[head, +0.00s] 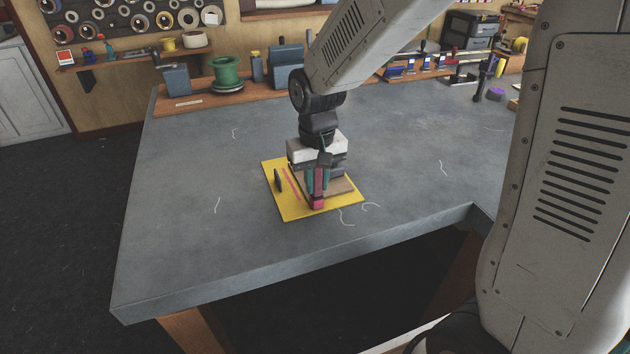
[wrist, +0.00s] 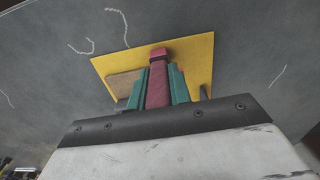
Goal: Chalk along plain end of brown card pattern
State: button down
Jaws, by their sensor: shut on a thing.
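A yellow sheet (head: 290,209) lies on the grey table; it also shows in the wrist view (wrist: 195,55). The brown card pattern (head: 341,187) lies flat on it, partly hidden by my gripper; its corner shows in the wrist view (wrist: 123,84). My gripper (head: 318,188) points down over the sheet, its teal fingers shut on a pinkish-red chalk block (wrist: 159,65). The chalk's lower end is at the sheet's near part, beside the card; whether it touches cannot be told. A pink line (head: 291,184) runs on the yellow left of the card.
A small dark upright object (head: 278,180) stands on the sheet's left part. White thread scraps (head: 217,205) lie on the otherwise clear table (head: 190,240). A green spool (head: 227,75) and other goods stand along the back edge. The table's front edge is near the sheet.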

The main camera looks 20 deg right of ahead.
jog(key=shift+d, duration=1.55)
jog(key=shift+d, duration=0.1)
jog(key=shift+d, duration=1.35)
jog(key=shift+d, duration=0.15)
jog(key=shift+w+d, duration=0.15)
jog(key=shift+d, duration=1.2)
